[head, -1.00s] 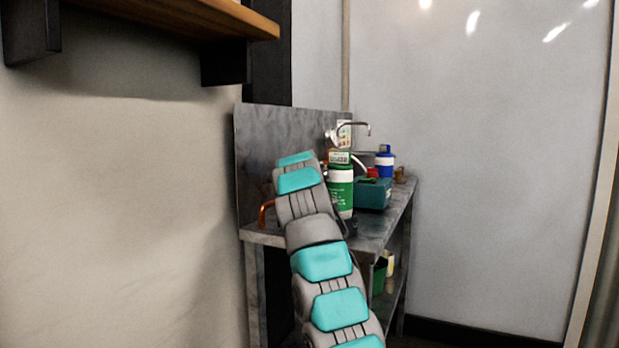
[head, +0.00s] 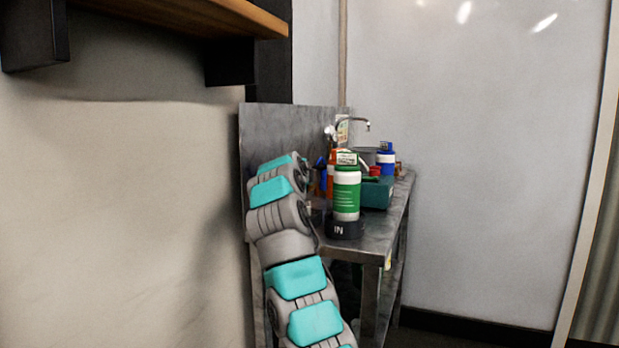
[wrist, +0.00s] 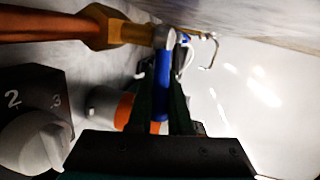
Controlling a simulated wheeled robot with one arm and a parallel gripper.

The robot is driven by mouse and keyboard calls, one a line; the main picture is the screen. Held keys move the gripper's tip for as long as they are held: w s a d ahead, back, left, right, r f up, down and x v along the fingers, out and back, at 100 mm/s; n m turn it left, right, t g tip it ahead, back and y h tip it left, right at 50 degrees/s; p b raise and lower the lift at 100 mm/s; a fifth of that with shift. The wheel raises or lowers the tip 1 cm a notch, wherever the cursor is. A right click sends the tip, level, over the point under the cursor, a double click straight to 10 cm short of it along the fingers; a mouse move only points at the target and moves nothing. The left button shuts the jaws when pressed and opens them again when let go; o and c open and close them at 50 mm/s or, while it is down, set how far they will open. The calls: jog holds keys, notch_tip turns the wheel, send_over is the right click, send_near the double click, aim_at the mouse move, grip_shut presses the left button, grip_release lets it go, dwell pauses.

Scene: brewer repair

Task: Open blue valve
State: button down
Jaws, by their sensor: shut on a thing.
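The blue valve handle (wrist: 163,72) is upright in the middle of the wrist view, between the two dark fingers of my gripper (wrist: 164,100), which is shut on it. The handle's top meets a grey metal valve part joined to a brass fitting (wrist: 128,32) and a copper pipe (wrist: 45,24). In the head view my arm hides my gripper and most of the pipework. A small blue piece (head: 322,176) shows just right of the arm's end, probably the handle.
A green and white canister (head: 346,192) stands in a black base marked IN on the metal bench (head: 378,235). Behind it are an orange canister (head: 332,168), a teal box (head: 378,193) and a blue-white bottle (head: 386,158). A numbered knob (wrist: 35,140) sits close left in the wrist view.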

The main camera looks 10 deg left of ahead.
jog(key=c, duration=0.8)
grip_release()
jog(key=shift+c, duration=0.2)
jog(key=shift+s, duration=0.1)
jog(key=shift+b+v, duration=0.9)
jog(key=shift+v, duration=2.9)
